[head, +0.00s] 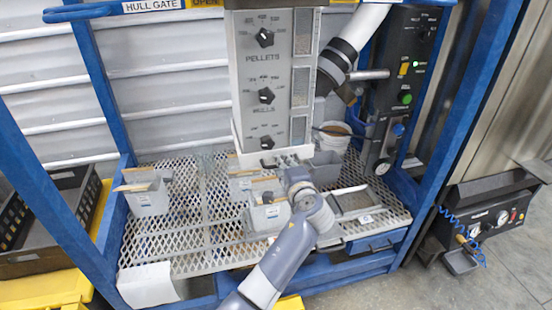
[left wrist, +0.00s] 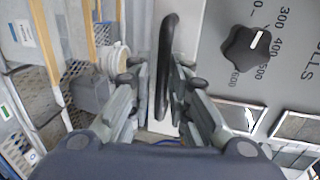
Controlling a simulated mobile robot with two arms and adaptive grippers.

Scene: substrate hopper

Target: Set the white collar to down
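The white collar (head: 237,148) wraps the lower end of the grey dial tower (head: 244,90). In the left wrist view the collar (left wrist: 188,42) is a white strip beside the grey panel, with a dark bar handle (left wrist: 168,70) on it. My left gripper (left wrist: 160,80) is open, with its fingers on either side of the handle. A gap shows between the left-hand finger and the handle; the right-hand finger is close to it. In the head view my left gripper (head: 290,172) is at the collar's lower front, partly hidden by my wrist. My right gripper is not in view.
Grey bins (head: 147,195) stand on the mesh deck (head: 190,235), some below the tower. A white pipe (head: 362,28) and a dark control panel (head: 408,75) are to the right. Blue frame posts (head: 40,185) border the station. A black dial (left wrist: 247,48) is near the gripper.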

